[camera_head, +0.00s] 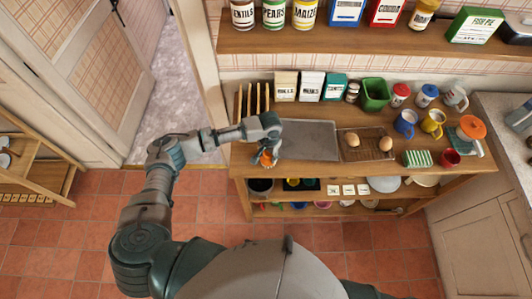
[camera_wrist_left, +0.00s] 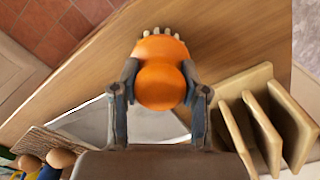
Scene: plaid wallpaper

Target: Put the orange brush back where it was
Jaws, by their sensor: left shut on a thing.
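The orange brush (camera_wrist_left: 160,72) is between the fingers of my left gripper (camera_wrist_left: 158,90), with pale bristles showing at its far end in the left wrist view. My left gripper is shut on it. In the head view my left gripper (camera_head: 270,146) is over the left end of the wooden table (camera_head: 235,160), and a small part of the brush (camera_head: 266,158) shows below it. I cannot tell whether the bristles touch the tabletop. My right gripper is not in view.
A wooden rack with upright slats (camera_head: 252,98) stands close behind the gripper. A grey tray (camera_head: 310,140) lies to the right, then a wire rack (camera_head: 366,145) with bread-like items. Bare wood shows around the brush in the left wrist view. Mugs (camera_head: 405,123) stand further right.

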